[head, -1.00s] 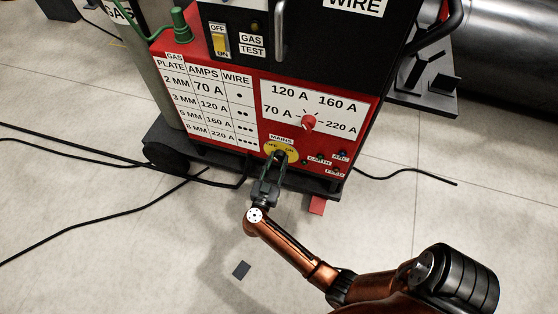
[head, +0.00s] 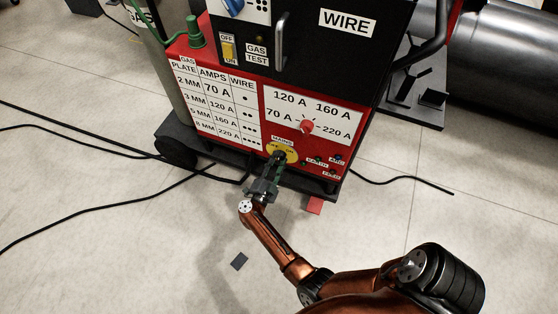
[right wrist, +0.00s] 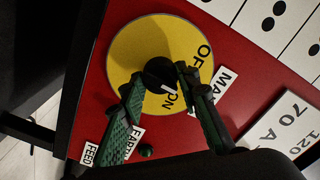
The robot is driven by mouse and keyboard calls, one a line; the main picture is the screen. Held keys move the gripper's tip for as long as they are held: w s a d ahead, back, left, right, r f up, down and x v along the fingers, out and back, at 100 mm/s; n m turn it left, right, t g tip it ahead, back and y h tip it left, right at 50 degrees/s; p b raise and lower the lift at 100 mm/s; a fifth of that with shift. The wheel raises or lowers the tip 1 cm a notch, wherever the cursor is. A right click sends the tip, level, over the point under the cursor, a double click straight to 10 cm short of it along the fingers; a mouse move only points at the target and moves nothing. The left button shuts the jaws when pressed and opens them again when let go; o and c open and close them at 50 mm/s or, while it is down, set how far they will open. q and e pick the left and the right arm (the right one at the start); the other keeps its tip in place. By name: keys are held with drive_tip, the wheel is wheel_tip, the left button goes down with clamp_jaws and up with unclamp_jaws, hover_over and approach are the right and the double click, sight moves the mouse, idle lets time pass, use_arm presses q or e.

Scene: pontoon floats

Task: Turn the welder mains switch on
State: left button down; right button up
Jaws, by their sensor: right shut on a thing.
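The mains switch is a black knob (right wrist: 160,74) on a round yellow plate (right wrist: 128,58) marked OFF and ON, low on the red front of the welder (head: 262,165). In the right wrist view a white mark on the knob lies close to the word ON. My right gripper (head: 279,157) is at the plate, its green-padded fingers on either side of the knob; in the right wrist view the gripper (right wrist: 163,88) is shut on it and partly hides it. In the head view the fingers hide the knob. My left gripper is not in view.
Above are a red current dial (head: 307,126), a yellow gas test switch (head: 229,51) and a metal handle (head: 281,42). Small lamps sit right of the plate. Black cables (head: 100,145) lie on the floor at left. A large dark cylinder (head: 505,50) lies at right.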

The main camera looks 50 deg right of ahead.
drive_tip(key=m, duration=0.8)
drive_tip(key=shift+b, duration=0.4)
drive_tip(key=o, duration=1.2)
drive_tip(key=shift+c, duration=0.2)
